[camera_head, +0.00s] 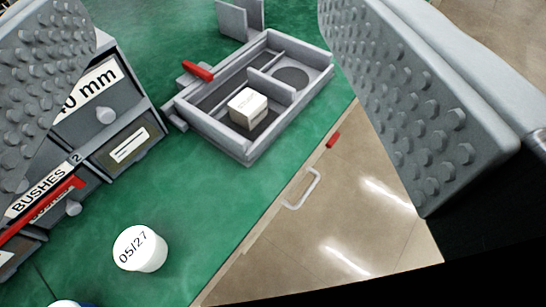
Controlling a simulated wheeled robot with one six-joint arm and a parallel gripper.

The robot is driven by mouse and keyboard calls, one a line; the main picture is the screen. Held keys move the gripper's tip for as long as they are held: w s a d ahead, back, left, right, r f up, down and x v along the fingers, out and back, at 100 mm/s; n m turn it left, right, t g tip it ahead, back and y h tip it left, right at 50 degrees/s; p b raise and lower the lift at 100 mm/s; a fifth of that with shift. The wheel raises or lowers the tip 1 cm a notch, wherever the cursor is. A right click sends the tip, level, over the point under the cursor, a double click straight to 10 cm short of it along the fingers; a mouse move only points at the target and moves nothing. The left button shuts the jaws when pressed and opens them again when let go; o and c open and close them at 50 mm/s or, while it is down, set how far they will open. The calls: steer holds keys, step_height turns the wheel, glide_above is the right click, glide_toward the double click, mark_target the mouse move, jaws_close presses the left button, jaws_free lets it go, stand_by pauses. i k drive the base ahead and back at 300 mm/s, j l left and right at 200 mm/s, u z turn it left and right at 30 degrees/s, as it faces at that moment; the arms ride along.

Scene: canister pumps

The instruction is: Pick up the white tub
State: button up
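A white tub (140,249) with "05/27" on its top stands on the green bench top (205,215) at the lower left. My gripper (240,100) is open, with one studded finger at the upper left and the other at the upper right. Nothing is held between the fingers. The tub lies below the gap in the picture, apart from both fingers.
A grey tray (246,158) with compartments holds a white block (248,107); a red lever (198,70) is at its left. A drawer cabinet (128,105) marked "BUSHES" stands at left. A blue-and-white item (68,303) is cut off at the bottom edge.

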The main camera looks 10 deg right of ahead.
mark_target(138, 248)
steer(key=k+j, duration=0.7)
steer(key=j, duration=0.1)
